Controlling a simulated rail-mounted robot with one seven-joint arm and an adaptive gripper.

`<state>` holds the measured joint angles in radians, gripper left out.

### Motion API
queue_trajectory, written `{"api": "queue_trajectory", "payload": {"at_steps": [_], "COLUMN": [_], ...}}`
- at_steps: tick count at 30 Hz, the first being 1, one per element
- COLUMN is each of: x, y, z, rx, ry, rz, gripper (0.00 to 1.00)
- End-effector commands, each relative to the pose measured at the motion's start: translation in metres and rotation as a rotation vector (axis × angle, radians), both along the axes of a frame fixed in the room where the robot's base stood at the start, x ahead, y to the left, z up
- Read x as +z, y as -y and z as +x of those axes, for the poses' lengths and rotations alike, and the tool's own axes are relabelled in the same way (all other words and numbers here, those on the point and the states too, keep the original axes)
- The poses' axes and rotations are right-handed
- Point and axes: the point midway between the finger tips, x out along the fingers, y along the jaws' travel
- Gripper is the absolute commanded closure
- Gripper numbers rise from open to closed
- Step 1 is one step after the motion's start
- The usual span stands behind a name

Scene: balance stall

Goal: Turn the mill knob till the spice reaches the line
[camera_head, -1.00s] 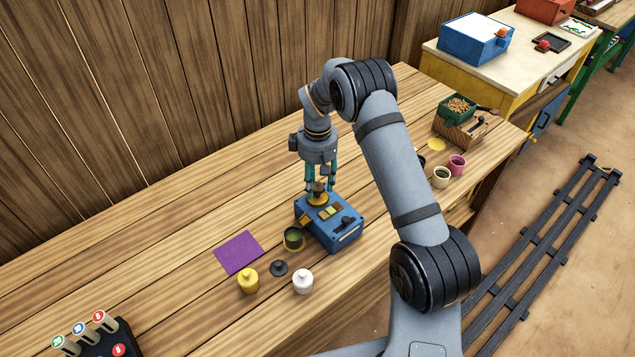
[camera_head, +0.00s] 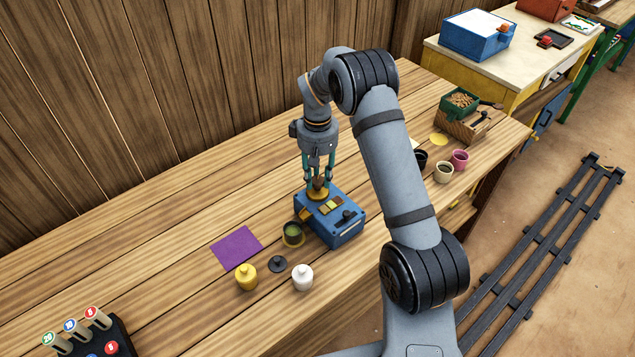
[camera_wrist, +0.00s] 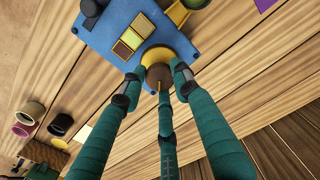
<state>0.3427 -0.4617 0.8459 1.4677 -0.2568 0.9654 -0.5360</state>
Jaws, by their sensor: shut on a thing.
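The blue mill (camera_head: 335,227) stands on the wooden table, and its top also shows in the wrist view (camera_wrist: 110,25). Its brown knob (camera_wrist: 158,76) sits on a round yellow base (camera_wrist: 160,55). My gripper (camera_head: 318,184) points down over the mill with its teal fingers closed around the knob; they also show in the wrist view (camera_wrist: 157,82). A cup (camera_head: 293,234) with green spice inside stands in front of the mill at its left side. The line and the exact spice level are too small to tell.
A yellow pot (camera_head: 246,277), a black lid (camera_head: 278,264) and a white pot (camera_head: 303,277) stand in front of the mill. A purple cloth (camera_head: 236,247) lies left. Small cups (camera_head: 443,172) and a green box (camera_head: 459,105) stand at the right.

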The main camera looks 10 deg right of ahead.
Motion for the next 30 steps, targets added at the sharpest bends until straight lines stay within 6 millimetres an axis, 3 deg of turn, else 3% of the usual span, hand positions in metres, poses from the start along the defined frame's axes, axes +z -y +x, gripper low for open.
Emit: {"api": "queue_trajectory", "payload": {"at_steps": [10, 11, 20, 30], "x": [0.0003, 0.0003, 0.0002, 0.0049], "y": [-0.0005, -0.0005, -0.0004, -0.0004], "z": [-0.0004, -0.0004, -0.0003, 0.0002], "rx": [-0.041, -0.041, -0.039, -0.039], "ry": [-0.001, -0.001, -0.001, 0.001], "rz": [0.001, 0.001, 0.001, 0.000], "gripper": [0.96, 0.68, 0.51, 0.51]}}
